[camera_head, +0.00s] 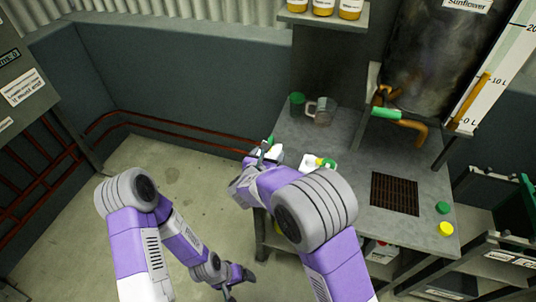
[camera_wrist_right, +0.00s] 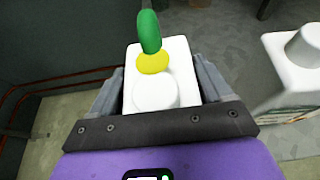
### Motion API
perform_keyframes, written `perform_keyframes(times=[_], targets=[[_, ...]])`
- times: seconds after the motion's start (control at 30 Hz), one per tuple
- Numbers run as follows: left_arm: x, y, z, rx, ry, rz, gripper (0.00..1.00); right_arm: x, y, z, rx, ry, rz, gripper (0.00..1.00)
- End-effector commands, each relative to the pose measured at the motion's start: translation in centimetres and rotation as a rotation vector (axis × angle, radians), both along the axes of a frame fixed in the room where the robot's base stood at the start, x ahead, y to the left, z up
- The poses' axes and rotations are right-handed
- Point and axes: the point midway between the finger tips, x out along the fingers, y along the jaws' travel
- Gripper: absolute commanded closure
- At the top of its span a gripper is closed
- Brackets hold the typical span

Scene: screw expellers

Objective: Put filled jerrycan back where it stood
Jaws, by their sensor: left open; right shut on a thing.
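A white jerrycan (camera_wrist_right: 158,95) with a round white top is between the fingers of my right gripper (camera_wrist_right: 158,98), which is shut on it. A yellow disc (camera_wrist_right: 153,60) and a green grip-like part (camera_wrist_right: 149,32) show at its far end. In the head view my right gripper (camera_head: 268,154) is at the bench's left edge, with a bit of the white can (camera_head: 276,153) showing; its base is hidden. My left gripper (camera_head: 240,279) is open and empty, low near the floor.
The grey bench (camera_head: 345,160) carries a green cup (camera_head: 297,99), a clear jug (camera_head: 322,110), a dark grate (camera_head: 395,194), and green (camera_head: 442,207) and yellow (camera_head: 446,229) caps. A tank (camera_head: 425,55) with an orange spout (camera_head: 410,124) hangs over it. A dark shelf unit stands at right.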

Motion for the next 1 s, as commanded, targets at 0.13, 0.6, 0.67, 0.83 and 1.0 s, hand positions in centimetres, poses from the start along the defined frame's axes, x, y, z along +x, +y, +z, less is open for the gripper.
perform_keyframes(times=[0.13,0.6,0.67,0.83,1.0], targets=[[0.0,0.0,-0.4,0.0,0.0,0.0,0.13,0.0,0.0,-0.3,0.001,0.0,0.0,0.2],[0.0,0.0,0.3,0.0,0.0,0.0,0.13,0.0,0.0,0.2,-0.001,0.0,0.0,0.0],[0.0,0.0,0.3,0.0,0.0,0.0,0.13,-0.8,0.3,0.5,0.001,0.001,0.001,0.0],[0.0,0.0,0.9,0.0,0.0,0.0,0.13,-3.9,1.4,2.0,0.001,0.001,0.003,0.0],[0.0,0.0,1.4,0.0,0.0,0.0,0.13,-7.2,2.4,3.3,0.0,0.0,0.003,0.0]])
